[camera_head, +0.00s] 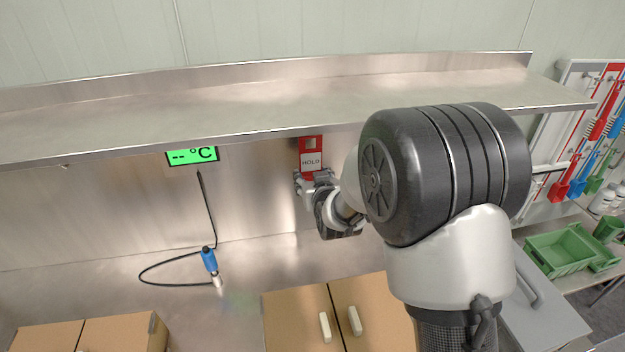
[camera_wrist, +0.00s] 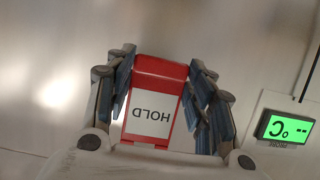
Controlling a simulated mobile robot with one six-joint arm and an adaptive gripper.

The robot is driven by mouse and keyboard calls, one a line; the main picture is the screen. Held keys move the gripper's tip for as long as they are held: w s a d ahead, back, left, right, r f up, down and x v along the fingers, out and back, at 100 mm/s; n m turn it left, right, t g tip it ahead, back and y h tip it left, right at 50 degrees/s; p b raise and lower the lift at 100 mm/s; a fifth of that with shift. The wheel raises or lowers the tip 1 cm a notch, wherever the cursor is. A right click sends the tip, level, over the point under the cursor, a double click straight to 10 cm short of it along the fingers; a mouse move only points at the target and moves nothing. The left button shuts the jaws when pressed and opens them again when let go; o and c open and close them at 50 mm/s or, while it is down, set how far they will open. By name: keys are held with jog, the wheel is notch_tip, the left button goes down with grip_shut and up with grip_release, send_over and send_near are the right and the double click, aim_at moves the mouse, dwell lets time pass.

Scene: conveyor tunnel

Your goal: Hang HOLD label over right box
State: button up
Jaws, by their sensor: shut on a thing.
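The HOLD label (camera_head: 311,157) is a red tag with a white panel reading HOLD and a square opening near its top. My gripper (camera_head: 316,180) is shut on its lower part and holds it upright in front of the steel back wall, just under the shelf edge. In the wrist view the label (camera_wrist: 152,108) sits between the two fingers of my gripper (camera_wrist: 163,100), its text upside down. The right box (camera_head: 340,310) is a closed cardboard box below the label, partly hidden by my arm. Whether the label touches the wall or a hook cannot be told.
A steel shelf (camera_head: 280,95) runs above. A green temperature display (camera_head: 192,156) hangs on the wall to the left, also in the wrist view (camera_wrist: 286,127). A blue-handled probe (camera_head: 209,260) lies on the bench. Another cardboard box (camera_head: 95,335) stands left; green trays (camera_head: 562,250) stand right.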

jog(key=shift+w+a+b, duration=0.15)
jog(key=shift+w+a, duration=0.05)
jog(key=shift+w, duration=0.7)
jog(key=shift+w+a+b, duration=0.15)
jog(key=shift+w+b, duration=0.05)
jog(key=shift+w, duration=0.65)
jog(key=shift+w+a+b, duration=0.15)
jog(key=shift+w+a, duration=0.05)
jog(key=shift+w, duration=0.7)
jog(key=shift+f+b, duration=0.9)
jog(key=shift+b, duration=0.05)
jog(key=o, duration=1.6)
jog(key=shift+s, duration=0.1)
jog(key=v, duration=1.2)
